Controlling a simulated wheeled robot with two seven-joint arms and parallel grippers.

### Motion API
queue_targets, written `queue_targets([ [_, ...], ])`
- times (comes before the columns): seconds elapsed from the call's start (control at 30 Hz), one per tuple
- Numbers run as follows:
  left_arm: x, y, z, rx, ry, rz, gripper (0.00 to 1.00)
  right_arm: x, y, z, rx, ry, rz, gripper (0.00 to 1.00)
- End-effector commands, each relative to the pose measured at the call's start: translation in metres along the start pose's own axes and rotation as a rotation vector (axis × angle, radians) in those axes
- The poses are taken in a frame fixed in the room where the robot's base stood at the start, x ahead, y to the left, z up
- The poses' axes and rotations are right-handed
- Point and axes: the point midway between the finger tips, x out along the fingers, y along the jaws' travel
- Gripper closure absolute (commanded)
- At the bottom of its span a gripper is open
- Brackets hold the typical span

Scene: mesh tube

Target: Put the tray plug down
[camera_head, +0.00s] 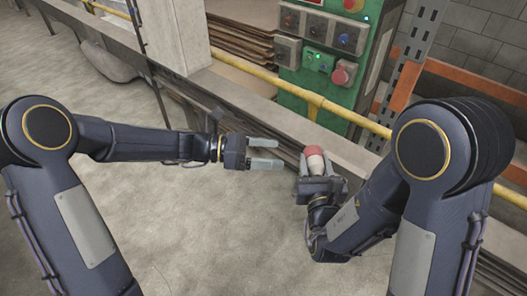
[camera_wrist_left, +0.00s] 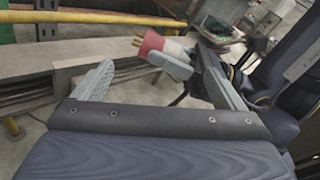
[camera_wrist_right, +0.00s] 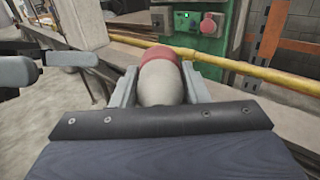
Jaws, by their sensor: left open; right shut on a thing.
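The tray plug (camera_head: 316,163) has a red front end and a pale body. The right wrist view shows the pale body (camera_wrist_right: 160,87) between the fingers, with the red part beyond. My left gripper (camera_head: 279,154) is open and empty, its fingers pointing at the plug from the left with a gap between. In the left wrist view the plug (camera_wrist_left: 158,46) shows metal pins at its red end. No tray is clearly visible.
A green panel (camera_head: 318,88) with grey socket boxes, a lit green button and red knobs stands behind the plug. A yellow rail (camera_head: 265,75) runs in front of it, above the long ledge (camera_head: 235,95). The floor (camera_head: 190,210) below my arms is clear.

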Motion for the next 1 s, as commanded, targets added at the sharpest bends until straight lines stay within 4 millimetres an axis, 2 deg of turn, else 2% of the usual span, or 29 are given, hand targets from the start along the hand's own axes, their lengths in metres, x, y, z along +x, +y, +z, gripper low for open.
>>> queue_targets([
  [0.3, 0.060, -0.002, -0.001, 0.003, 0.003, -0.005, 0.08, 0.000, 0.000, 0.000, 0.000, -0.001, 0.000, 0.95],
  [0.5, 0.091, -0.001, -0.001, 0.005, 0.003, -0.002, 0.08, 0.000, 0.000, 0.000, 0.000, -0.001, 0.000, 0.95],
  [0.7, 0.106, -0.001, -0.001, 0.005, 0.003, 0.000, 0.08, 0.000, 0.000, 0.000, 0.000, -0.001, 0.000, 0.95],
  [1.0, 0.109, -0.001, 0.000, 0.006, 0.003, 0.000, 0.08, 0.000, 0.000, 0.000, 0.000, -0.001, 0.000, 0.95],
])
